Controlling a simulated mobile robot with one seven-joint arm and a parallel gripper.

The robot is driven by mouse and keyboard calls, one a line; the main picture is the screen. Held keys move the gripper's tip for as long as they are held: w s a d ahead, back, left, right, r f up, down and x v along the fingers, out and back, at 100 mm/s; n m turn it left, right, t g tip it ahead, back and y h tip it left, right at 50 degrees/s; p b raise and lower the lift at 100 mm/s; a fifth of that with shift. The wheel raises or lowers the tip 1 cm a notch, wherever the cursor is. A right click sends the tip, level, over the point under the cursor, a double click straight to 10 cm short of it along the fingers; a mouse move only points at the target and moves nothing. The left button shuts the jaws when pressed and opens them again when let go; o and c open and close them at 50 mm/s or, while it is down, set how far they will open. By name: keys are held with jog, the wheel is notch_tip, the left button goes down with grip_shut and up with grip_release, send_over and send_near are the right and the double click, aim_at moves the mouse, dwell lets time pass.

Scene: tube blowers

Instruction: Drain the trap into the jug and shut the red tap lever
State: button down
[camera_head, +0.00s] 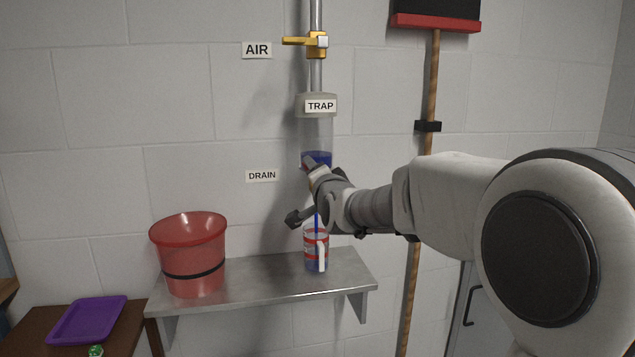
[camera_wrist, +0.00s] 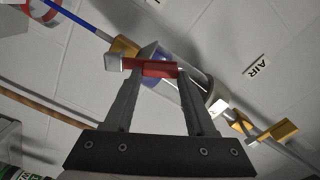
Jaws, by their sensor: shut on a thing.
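The trap (camera_head: 317,132) is a clear tube on the wall pipe with blue liquid (camera_head: 318,157) in its lower part. My gripper (camera_wrist: 152,72) is shut on the red tap lever (camera_wrist: 158,69) below the trap, as the wrist view shows. In the head view my gripper (camera_head: 312,174) hides most of the tap. A thin blue stream (camera_head: 317,220) runs down from the tap into the jug (camera_head: 310,252). The stream also shows in the wrist view (camera_wrist: 80,22).
The metal shelf (camera_head: 260,281) also bears a red bucket (camera_head: 190,255) left of the jug. A yellow tap (camera_head: 317,42) by the AIR sign is above the trap. A broom handle (camera_head: 430,95) hangs at right. A purple tray (camera_head: 88,320) lies lower left.

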jog(key=shift+d+m, duration=0.15)
jog(key=shift+m, duration=0.15)
jog(key=shift+c, duration=1.1)
grip_release()
jog(key=v, duration=1.7)
jog(key=shift+s, duration=0.2)
jog(key=shift+r, duration=0.1)
